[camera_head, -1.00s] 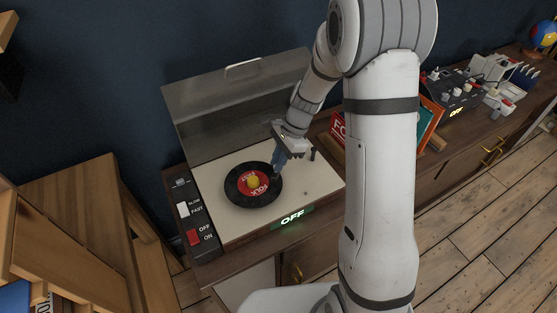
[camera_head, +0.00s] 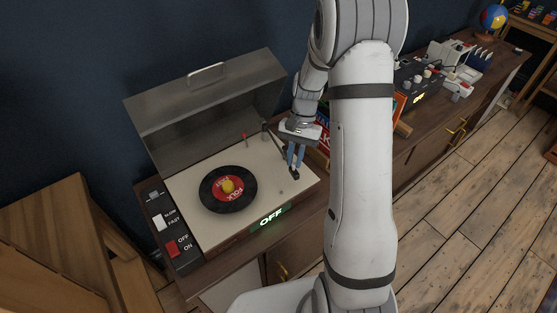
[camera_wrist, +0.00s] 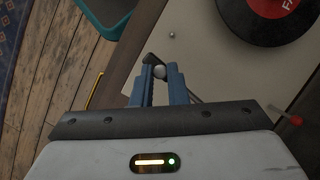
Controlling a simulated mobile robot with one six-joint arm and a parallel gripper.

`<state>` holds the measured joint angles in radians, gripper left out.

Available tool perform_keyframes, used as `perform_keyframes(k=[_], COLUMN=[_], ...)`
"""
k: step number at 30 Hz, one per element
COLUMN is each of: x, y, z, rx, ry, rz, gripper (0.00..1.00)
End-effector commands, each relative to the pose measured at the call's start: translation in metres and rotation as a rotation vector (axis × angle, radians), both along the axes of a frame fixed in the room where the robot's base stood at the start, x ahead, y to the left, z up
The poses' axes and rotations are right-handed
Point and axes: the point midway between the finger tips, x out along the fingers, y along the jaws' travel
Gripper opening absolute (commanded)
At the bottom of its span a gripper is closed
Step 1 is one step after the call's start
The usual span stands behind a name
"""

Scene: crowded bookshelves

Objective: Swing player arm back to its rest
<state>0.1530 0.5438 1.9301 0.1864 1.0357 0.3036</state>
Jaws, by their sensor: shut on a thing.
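The record player (camera_head: 262,185) stands open on the cabinet, with a black record (camera_head: 213,203) with a red label on it. My gripper (camera_head: 295,170) is at the player's right side, clear of the record. The player arm (camera_head: 277,142) runs from the back right of the deck to my fingers. The rest cannot be made out clearly.
The raised lid (camera_head: 215,105) stands behind the deck. A red-tipped lever (camera_head: 245,137) stands near the arm's base.

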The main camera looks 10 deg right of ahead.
Motion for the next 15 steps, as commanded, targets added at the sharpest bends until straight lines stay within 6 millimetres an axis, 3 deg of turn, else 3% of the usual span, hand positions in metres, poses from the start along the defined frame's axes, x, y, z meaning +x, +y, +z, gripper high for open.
perform_keyframes(k=[6,15], x=[0.007,0.013], y=[-0.025,-0.039], z=[-0.001,-0.001], rx=[-0.001,0.000], ry=[0.003,0.002], rz=[0.123,0.201], gripper=[0.00,0.00])
